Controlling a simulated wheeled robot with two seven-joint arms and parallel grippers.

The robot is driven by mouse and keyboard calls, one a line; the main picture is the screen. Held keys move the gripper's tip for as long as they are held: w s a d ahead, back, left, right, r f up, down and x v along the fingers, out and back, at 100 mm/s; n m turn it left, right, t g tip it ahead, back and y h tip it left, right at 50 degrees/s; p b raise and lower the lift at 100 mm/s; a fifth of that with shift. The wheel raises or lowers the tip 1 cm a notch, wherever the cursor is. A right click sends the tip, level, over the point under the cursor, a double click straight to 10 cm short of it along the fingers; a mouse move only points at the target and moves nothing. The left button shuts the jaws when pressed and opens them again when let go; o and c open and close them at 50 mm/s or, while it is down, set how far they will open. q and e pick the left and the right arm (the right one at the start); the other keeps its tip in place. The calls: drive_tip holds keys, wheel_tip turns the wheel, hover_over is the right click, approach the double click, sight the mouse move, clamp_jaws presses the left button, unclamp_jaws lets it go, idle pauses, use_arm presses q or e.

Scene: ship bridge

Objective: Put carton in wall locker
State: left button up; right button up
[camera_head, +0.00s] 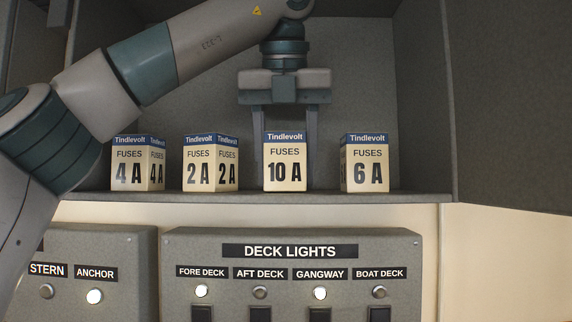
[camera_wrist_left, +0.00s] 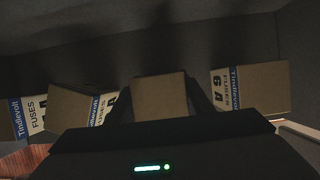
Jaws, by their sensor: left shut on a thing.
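Several cream fuse cartons with blue Tindlevolt bands stand upright in a row on the floor of the open grey wall locker (camera_head: 350,198). From left they read 4 A (camera_head: 137,163), 2 A (camera_head: 211,163), 10 A (camera_head: 285,162) and 6 A (camera_head: 365,164). My left gripper (camera_head: 285,135) reaches down from above and is shut on the 10 A carton, one finger at each side. In the left wrist view, that carton's plain brown top (camera_wrist_left: 160,98) lies between the fingers. Its base appears at the locker floor; contact is hard to tell. My right gripper is out of view.
The 2 A and 6 A cartons stand either side of the gripper with narrow gaps. The locker door (camera_head: 510,100) stands open at right. Below the locker are a deck lights panel (camera_head: 290,270) and another switch panel (camera_head: 100,250).

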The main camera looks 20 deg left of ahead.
use_arm(q)
drive_tip(key=o, duration=1.3)
drive_tip(key=shift+f, duration=0.1)
drive_tip(key=shift+r, duration=0.2)
drive_tip(key=shift+s+r, duration=0.15)
drive_tip(key=shift+r, duration=0.25)
drive_tip(key=v, duration=0.4)
drive_tip(key=shift+s+d+r, duration=0.1)
drive_tip(key=shift+s+r, duration=0.05)
drive_tip(key=shift+r, duration=0.05)
drive_tip(key=s+d+b, duration=0.1)
drive_tip(key=s, duration=0.2)
drive_tip(key=s+d+b, duration=0.1)
drive_tip(key=s, duration=0.3)
drive_tip(key=s+d+b, duration=0.1)
drive_tip(key=s, duration=0.3)
drive_tip(key=shift+s+d+f+b, duration=0.15)
drive_tip(key=shift+s+f+b, duration=0.1)
drive_tip(key=shift+b, duration=0.15)
